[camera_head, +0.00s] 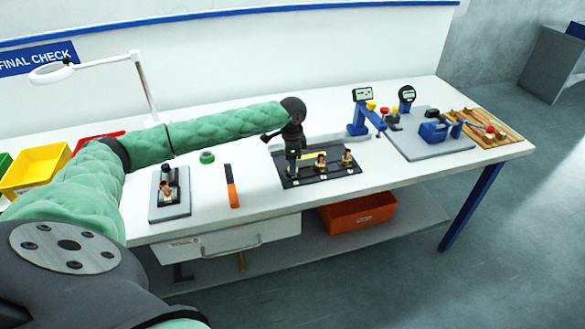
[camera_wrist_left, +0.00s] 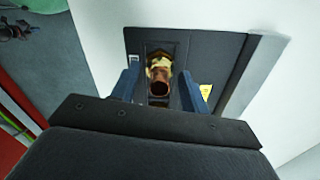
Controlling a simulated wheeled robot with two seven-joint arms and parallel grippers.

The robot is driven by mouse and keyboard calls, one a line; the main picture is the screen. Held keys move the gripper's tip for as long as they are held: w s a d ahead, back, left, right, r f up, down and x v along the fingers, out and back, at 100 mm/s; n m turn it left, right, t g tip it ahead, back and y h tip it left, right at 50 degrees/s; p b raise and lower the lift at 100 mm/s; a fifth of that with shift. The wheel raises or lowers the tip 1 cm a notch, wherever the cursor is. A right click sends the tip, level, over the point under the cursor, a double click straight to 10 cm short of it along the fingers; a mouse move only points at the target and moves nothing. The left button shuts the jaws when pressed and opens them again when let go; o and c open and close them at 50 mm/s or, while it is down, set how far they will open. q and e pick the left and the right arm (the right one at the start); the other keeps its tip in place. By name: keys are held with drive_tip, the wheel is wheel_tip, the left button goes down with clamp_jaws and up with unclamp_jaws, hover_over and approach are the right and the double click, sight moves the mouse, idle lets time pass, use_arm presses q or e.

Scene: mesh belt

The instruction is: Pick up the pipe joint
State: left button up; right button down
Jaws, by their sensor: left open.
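A copper and brass pipe joint (camera_wrist_left: 160,77) shows in the left wrist view, standing in a recess of a black tray (camera_wrist_left: 228,48). My left gripper (camera_wrist_left: 160,70) is open, with its two blue fingers on either side of the joint and gaps visible to it. In the head view my left gripper (camera_head: 292,160) points down over the left part of the black tray (camera_head: 325,176) and hides that joint. Two more brass joints stand in the tray to its right, a middle one (camera_head: 320,162) and a right one (camera_head: 346,156). My right gripper is not in view.
A grey board (camera_head: 180,208) with a small fixture, an orange-handled tool (camera_head: 231,186) and green tape (camera_head: 207,157) lie left of the tray. Blue gauges (camera_head: 361,110) and a wooden tray (camera_head: 490,130) stand to the right. A lamp (camera_head: 145,90) rises behind my arm.

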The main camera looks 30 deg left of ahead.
use_arm(q)
drive_tip(key=shift+f, duration=0.1)
clamp_jaws()
idle(0.3)
